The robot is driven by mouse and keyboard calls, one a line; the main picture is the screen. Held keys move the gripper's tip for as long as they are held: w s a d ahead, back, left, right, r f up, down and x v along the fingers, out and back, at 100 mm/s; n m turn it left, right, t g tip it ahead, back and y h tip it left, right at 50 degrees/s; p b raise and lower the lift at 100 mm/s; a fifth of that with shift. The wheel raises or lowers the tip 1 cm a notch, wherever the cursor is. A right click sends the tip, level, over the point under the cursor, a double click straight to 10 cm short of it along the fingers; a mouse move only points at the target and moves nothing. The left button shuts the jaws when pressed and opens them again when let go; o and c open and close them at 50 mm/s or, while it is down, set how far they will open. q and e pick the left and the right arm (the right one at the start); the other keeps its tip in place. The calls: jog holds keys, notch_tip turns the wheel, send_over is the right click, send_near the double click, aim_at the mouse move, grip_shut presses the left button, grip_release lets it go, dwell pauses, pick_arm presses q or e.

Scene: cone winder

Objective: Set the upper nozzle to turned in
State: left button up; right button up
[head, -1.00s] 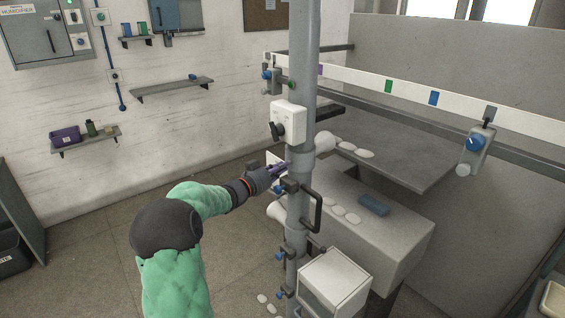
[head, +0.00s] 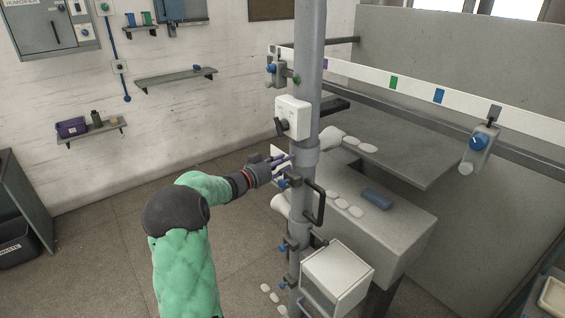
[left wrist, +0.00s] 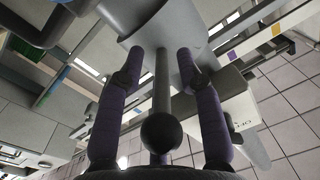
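The grey upright pipe (head: 311,60) carries small blue-knobbed fittings; the upper fitting (head: 284,182), possibly the upper nozzle, sits just below a collar (head: 304,157). My left gripper (head: 287,160) is beside the pipe at collar height, its purple fingers spread. In the left wrist view, the open fingers (left wrist: 159,58) straddle a thin grey rod (left wrist: 162,85) with a dark ball end (left wrist: 161,132), with gaps on both sides. A wide grey rounded part (left wrist: 165,25) lies beyond the fingertips. I cannot tell which way the nozzle is turned. My right gripper is out of view.
A white switch box (head: 293,116) with a black knob is on the pipe above my gripper. A black handle (head: 319,203) and lower blue-knobbed fittings (head: 284,247) are below. A white cone (head: 281,206) is close under the hand. Open floor lies left.

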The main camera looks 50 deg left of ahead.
pick_arm(q)
jog(key=shift+r, duration=0.1)
jog(key=s, duration=1.2)
jog(key=shift+a, duration=0.1)
dwell(0.3)
